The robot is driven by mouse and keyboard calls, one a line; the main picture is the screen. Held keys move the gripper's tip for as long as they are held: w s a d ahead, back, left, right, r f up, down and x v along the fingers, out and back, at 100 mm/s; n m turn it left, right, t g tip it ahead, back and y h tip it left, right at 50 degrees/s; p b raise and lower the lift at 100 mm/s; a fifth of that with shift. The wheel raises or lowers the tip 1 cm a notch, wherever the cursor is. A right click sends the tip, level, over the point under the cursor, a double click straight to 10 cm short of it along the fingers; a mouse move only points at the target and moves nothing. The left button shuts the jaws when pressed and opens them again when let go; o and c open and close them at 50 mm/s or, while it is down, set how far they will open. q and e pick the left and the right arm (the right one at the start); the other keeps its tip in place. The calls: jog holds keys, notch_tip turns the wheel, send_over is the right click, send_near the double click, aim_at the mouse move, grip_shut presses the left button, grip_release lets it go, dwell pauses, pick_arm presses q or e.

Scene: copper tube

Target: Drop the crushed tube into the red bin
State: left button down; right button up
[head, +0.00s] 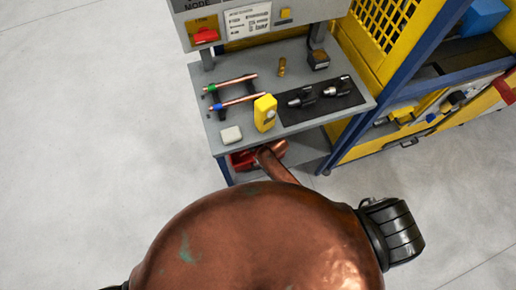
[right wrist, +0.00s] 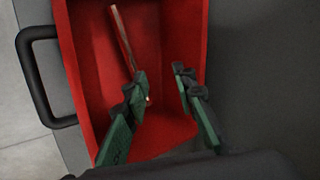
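The red bin (right wrist: 85,75) fills the middle of the right wrist view. In the head view it shows in part (head: 240,160) on the shelf under the bench. The copper-coloured tube (right wrist: 124,38) is inside the bin, its lower part beside the left finger of my right gripper (right wrist: 160,88). The two green fingers are spread apart with an empty gap between them. The finger partly covers the tube; whether they touch is unclear. The crush on the tube is hard to make out. My left gripper is not in view.
The bench (head: 262,78) stands above the bin and limits room overhead. On it are copper tubes on a rack (head: 232,82), a yellow device (head: 265,112) and tools on a dark mat (head: 325,102). A black handle (right wrist: 30,75) sticks out beside the bin.

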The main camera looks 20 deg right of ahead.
jog(key=shift+o, duration=1.1)
jog(key=v, duration=0.7)
jog(key=shift+r, duration=0.2)
jog(key=shift+s, duration=0.15)
